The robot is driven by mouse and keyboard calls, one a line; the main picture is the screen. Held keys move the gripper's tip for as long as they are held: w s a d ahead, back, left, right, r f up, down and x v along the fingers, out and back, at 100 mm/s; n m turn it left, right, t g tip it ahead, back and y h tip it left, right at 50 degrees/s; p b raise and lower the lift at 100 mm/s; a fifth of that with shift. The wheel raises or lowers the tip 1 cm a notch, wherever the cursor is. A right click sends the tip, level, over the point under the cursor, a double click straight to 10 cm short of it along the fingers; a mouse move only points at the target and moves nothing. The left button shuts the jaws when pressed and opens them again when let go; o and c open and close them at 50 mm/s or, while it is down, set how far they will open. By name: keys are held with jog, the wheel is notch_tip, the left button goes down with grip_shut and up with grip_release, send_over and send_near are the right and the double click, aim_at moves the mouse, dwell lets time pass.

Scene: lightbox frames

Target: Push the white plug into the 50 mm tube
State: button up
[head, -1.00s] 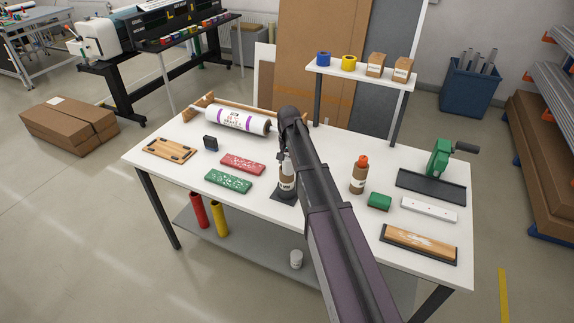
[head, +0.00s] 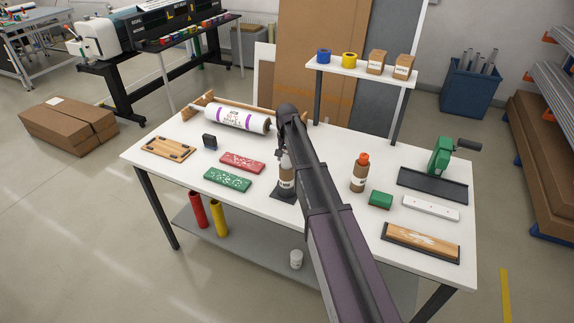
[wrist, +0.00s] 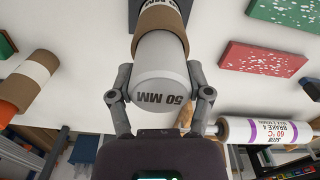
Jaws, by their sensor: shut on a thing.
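The white plug (wrist: 160,82), marked "50 MM", is between the two fingers of my gripper (wrist: 163,97), which is shut on it. In the wrist view the plug lines up with the mouth of the brown cardboard tube (wrist: 157,43) and meets it. How deep it sits inside cannot be told. In the head view the tube (head: 286,181) stands upright in a dark base (head: 283,198) on the white table, with a white label. My arm hides part of the tube, and my gripper (head: 286,152) is mostly hidden at its top.
An orange-capped tube (head: 359,174) and a green block (head: 380,200) stand to the right. Red (head: 242,162) and green (head: 227,181) speckled boards lie left. A white roll (head: 237,119) rests behind. A white cylinder (head: 296,260) stands on the lower shelf (head: 250,250).

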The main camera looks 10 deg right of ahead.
jog(key=shift+f+b, duration=0.5)
jog(key=shift+f, duration=0.35)
jog(key=shift+f, duration=0.15)
jog(key=o, duration=1.2)
jog(key=shift+c, duration=0.2)
jog(key=shift+r, duration=0.25)
notch_tip(320, 180, up, 12)
jog(key=p, duration=1.2)
